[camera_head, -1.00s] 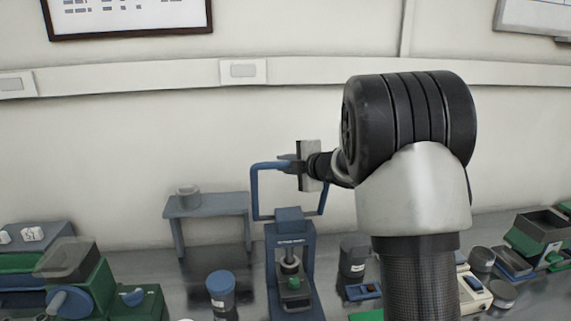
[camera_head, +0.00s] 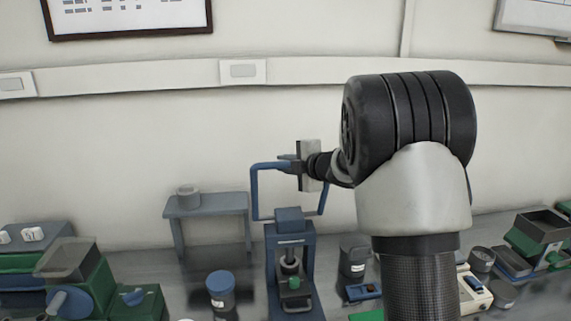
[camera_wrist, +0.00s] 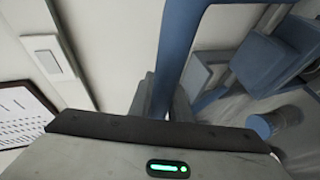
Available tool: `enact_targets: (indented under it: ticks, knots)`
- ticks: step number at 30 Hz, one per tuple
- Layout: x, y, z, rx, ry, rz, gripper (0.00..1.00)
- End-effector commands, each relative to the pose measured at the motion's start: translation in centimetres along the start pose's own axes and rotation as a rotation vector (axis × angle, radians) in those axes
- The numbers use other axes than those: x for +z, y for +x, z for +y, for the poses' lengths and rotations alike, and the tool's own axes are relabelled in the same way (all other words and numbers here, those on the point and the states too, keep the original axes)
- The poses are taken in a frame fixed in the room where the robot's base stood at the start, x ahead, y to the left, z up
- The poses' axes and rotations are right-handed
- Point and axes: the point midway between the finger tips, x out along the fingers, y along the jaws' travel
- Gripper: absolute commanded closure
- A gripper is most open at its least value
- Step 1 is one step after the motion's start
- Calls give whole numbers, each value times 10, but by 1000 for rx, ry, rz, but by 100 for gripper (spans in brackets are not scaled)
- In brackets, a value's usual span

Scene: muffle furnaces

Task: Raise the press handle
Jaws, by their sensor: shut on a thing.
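The blue press (camera_head: 290,255) stands on the bench in the middle of the head view. Its blue handle (camera_head: 254,188) is a U-shaped bar standing up above the press head, with its crossbar at the top. My gripper (camera_head: 292,165) is at the crossbar, shut on the handle. In the wrist view the blue handle (camera_wrist: 180,50) passes up from beside the dark finger (camera_wrist: 158,95). The exact contact is partly hidden by the gripper body. The press head (camera_wrist: 268,62) shows to the right in the wrist view.
A small grey stand (camera_head: 207,208) with a cup on it is left of the press. A blue-lidded jar (camera_head: 221,288) and a dark jar (camera_head: 353,258) flank the press. Green machines (camera_head: 90,285) fill the left of the bench. The wall is close behind.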

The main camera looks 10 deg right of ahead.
Motion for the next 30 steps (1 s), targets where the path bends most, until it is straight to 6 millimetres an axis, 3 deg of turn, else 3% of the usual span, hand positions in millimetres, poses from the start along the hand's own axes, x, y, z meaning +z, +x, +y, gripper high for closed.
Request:
enact_targets:
  ticks: [1, 5, 6, 9, 25, 30]
  knots:
    - [2, 3, -16, -26, 6, -4, 100]
    - [2, 3, -16, -26, 6, -4, 100]
    - [2, 3, -16, -26, 6, -4, 80]
    - [2, 3, -15, -24, 6, -4, 64]
    - [1, 1, -8, -13, 5, -2, 64]
    - [2, -12, -7, -11, 5, -4, 64]
